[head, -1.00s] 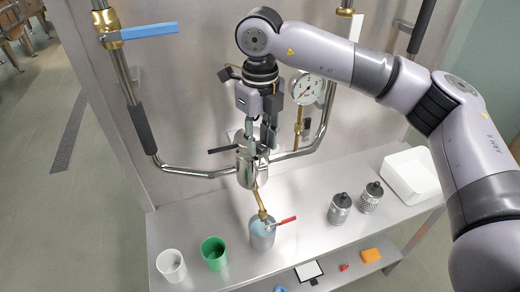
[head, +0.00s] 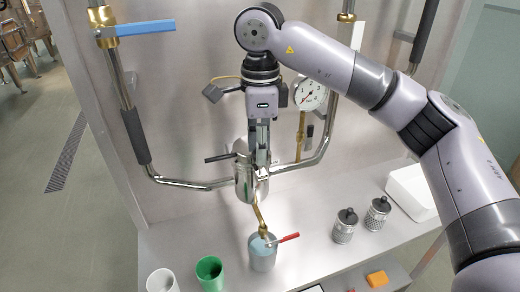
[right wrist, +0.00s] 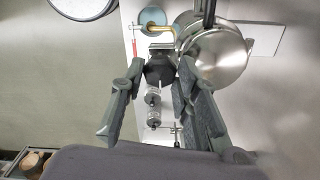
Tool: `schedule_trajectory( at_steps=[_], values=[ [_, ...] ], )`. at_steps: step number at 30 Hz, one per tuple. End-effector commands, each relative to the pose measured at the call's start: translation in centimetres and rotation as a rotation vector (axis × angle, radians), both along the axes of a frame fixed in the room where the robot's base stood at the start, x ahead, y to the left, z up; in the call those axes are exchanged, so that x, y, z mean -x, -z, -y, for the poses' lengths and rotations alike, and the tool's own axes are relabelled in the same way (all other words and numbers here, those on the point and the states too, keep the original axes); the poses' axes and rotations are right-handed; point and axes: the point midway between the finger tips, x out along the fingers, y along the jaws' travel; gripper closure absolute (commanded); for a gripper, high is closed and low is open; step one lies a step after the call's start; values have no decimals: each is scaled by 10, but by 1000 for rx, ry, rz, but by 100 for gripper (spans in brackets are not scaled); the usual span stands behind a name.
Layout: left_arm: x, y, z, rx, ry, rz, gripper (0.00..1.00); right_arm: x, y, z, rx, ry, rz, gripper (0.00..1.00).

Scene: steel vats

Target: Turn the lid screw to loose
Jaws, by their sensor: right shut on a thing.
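A small steel vat (head: 243,184) hangs at the back wall with a black handle (head: 218,157) on its left. My right gripper (head: 261,160) points down at the vat's right side. In the right wrist view its fingers (right wrist: 161,68) are around a dark block, which I take to be the lid screw (right wrist: 159,72). The fingers hide most of the screw in the head view. The vat (right wrist: 222,62) is to the right of the fingers in the wrist view. My left gripper does not show.
A green cup (head: 210,270), a white cup (head: 161,281), two metal shakers (head: 345,225) and a white bin (head: 412,190) stand on the bench. Steel pipes and a gauge (head: 310,95) are close by.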

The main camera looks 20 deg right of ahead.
Motion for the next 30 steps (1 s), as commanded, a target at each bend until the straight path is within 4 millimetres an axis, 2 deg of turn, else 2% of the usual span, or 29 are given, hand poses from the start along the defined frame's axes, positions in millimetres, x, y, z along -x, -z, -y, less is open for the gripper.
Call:
schedule_trajectory(
  at_steps=[12,30],
  values=[
    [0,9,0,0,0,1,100,-1,-1,0,-1,-394,4,99],
    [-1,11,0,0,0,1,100,-1,-1,0,1,-962,4,99]
  ],
)
